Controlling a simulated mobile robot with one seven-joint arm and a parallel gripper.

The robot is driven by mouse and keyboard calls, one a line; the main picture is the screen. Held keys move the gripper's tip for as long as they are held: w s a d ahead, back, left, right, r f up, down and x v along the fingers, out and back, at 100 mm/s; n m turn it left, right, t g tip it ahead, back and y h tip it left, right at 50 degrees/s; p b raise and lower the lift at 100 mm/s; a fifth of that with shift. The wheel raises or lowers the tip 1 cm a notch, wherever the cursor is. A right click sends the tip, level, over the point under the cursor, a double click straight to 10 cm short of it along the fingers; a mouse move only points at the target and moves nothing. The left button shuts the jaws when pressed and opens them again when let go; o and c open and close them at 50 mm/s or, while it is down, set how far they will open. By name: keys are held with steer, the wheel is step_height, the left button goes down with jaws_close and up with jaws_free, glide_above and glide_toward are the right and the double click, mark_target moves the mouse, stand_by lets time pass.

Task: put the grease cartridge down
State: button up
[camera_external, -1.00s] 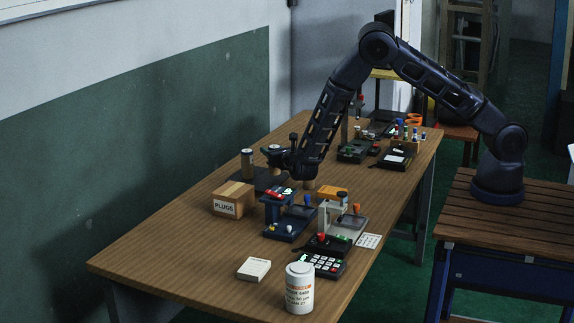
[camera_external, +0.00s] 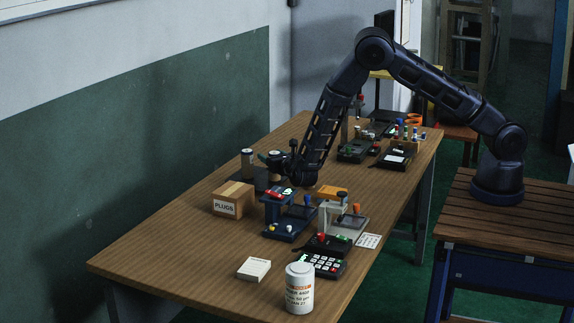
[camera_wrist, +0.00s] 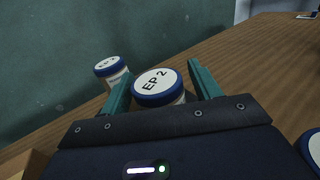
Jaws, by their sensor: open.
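A grease cartridge (camera_wrist: 160,86), with a white top marked "EP 2" and a blue rim, is between the two teal fingers of my gripper (camera_wrist: 160,88) in the wrist view. The gripper is open, one finger on each side. The cartridge's lower part is hidden behind the gripper body. In the external view my gripper (camera_external: 273,157) is low over the dark mat (camera_external: 262,186) at the table's left edge. A similar cartridge (camera_wrist: 108,68) stands beyond; it also shows upright in the external view (camera_external: 247,164). Another blue-rimmed top (camera_wrist: 313,148) is cut off at the wrist view's right edge.
A box marked PLUGS (camera_external: 233,199) stands in front of the mat. A blue fixture (camera_external: 290,217) and a grey fixture (camera_external: 342,220) stand to the right. A white tub (camera_external: 299,288) and a white box (camera_external: 254,269) are nearer. The table's near left part is clear.

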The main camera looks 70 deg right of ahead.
steer(key=v, duration=1.2)
steer(key=s+d+r+m+g+h, duration=0.2)
steer(key=s+d+r+m+g, duration=0.3)
steer(key=r, duration=0.3)
steer(key=s+d+r+m+g+h, duration=0.2)
steer(key=d+r+m, duration=0.3)
steer(key=d+r, duration=0.2)
steer(key=s+d+r+m+g+y, duration=0.2)
steer(key=s+d+r+m+g, duration=0.5)
steer(key=s+r, duration=0.45)
steer(key=s+a+r+m+t+y, duration=0.1)
steer(key=s+m+y, duration=0.3)
steer(key=s, duration=0.6)
steer(key=s+a+r+m+t+y, duration=0.1)
steer(key=s+r+m+y, duration=0.3)
steer(key=s, duration=0.5)
steer(key=s+a+r+m+t+y, duration=0.1)
steer(key=s+a+r+m+y, duration=0.1)
steer(key=s, duration=0.8)
steer(key=shift+s+a+r+m+t+y, duration=0.3)
steer(key=shift+r+m+y, duration=0.25)
steer(key=shift+m+y, duration=0.5)
